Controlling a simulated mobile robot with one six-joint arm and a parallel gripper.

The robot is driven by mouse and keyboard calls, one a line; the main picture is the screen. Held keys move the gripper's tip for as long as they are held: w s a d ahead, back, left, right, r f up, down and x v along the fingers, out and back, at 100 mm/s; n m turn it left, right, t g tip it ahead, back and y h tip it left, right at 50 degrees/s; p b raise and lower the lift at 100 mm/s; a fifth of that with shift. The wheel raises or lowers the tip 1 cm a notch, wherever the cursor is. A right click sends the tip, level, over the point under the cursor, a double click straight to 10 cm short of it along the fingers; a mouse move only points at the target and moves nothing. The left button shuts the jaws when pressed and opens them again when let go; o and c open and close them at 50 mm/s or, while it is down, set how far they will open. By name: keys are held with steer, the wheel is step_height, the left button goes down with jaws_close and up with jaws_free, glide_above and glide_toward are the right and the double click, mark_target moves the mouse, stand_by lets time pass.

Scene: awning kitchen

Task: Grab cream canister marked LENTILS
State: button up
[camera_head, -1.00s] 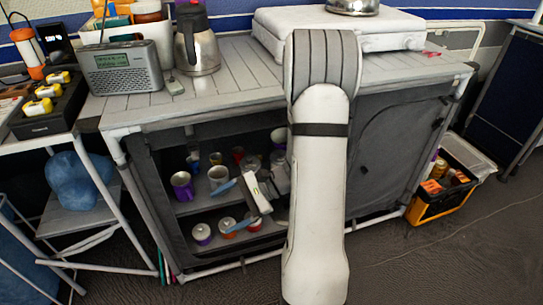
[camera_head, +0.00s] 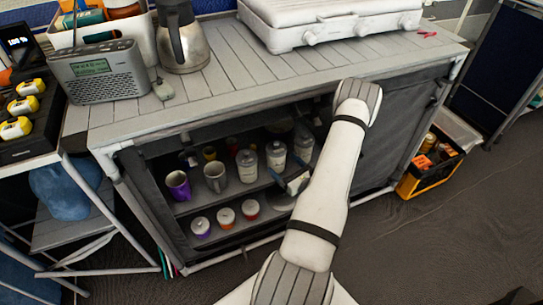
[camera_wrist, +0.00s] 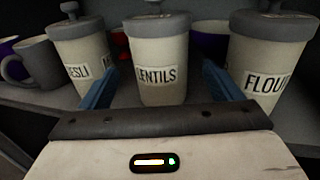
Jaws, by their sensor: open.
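The cream canister marked LENTILS (camera_wrist: 160,60) stands upright with a grey lid in the middle of the wrist view. In the head view it appears as the middle canister (camera_head: 276,156) on the upper shelf. My gripper (camera_wrist: 160,72) is open, with blue fingers spread to the left and right of the canister's lower body in the picture. Nothing is held.
The MUESLI canister (camera_wrist: 82,58) stands close on the left and the FLOUR canister (camera_wrist: 266,60) close on the right. A grey mug (camera_head: 215,177) and purple mug (camera_head: 178,185) are farther left. Several lidded jars (camera_head: 226,216) stand on the lower shelf. The countertop (camera_head: 215,90) overhangs the shelves.

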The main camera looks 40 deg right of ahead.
steer(key=w+b, duration=0.1)
steer(key=w, duration=0.6)
steer(key=shift+r+b, duration=0.1)
steer(key=shift+b, duration=0.25)
steer(key=shift+s, duration=0.1)
steer(key=c, duration=1.1)
steer(key=shift+c, duration=0.2)
